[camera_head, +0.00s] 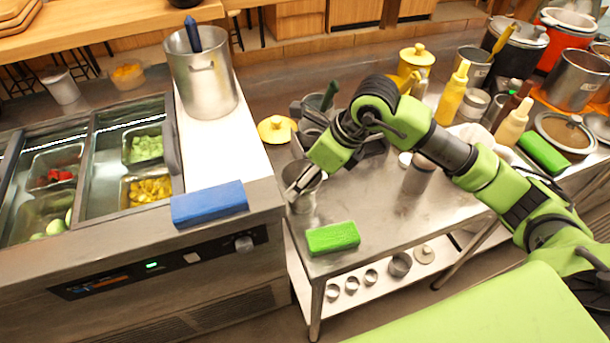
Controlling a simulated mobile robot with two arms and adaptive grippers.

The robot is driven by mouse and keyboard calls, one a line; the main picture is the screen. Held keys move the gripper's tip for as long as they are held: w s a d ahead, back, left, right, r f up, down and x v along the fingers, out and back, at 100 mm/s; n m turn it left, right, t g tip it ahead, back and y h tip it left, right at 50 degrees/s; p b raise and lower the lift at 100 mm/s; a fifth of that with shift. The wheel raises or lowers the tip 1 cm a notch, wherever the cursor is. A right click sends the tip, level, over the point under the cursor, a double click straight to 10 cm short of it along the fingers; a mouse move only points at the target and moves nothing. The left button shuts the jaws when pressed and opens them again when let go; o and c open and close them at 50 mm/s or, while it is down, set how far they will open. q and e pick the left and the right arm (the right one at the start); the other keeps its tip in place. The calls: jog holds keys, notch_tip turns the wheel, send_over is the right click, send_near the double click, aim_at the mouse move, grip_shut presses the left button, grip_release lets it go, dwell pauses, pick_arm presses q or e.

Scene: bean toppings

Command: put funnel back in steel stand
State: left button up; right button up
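My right gripper (295,188) reaches in from the right and is at the rim of a steel cylindrical vessel (303,205), which may be the steel stand. The vessel stands on the left end of the steel table (375,225). The gripper and arm cover part of it. I cannot make out the funnel for certain, nor whether the fingers are closed on anything. My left gripper is not in view.
A green sponge (333,237) lies in front of the vessel. The counter at left holds a blue sponge (209,204), a tall steel pot (205,80) and topping bins (148,148). Bottles, including a yellow one (452,95), and pots crowd the table's back right.

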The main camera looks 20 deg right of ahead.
jog(key=o, duration=0.9)
jog(key=o, duration=0.5)
notch_tip(320, 180, up, 6)
jog(key=p, duration=0.3)
dwell(0.3)
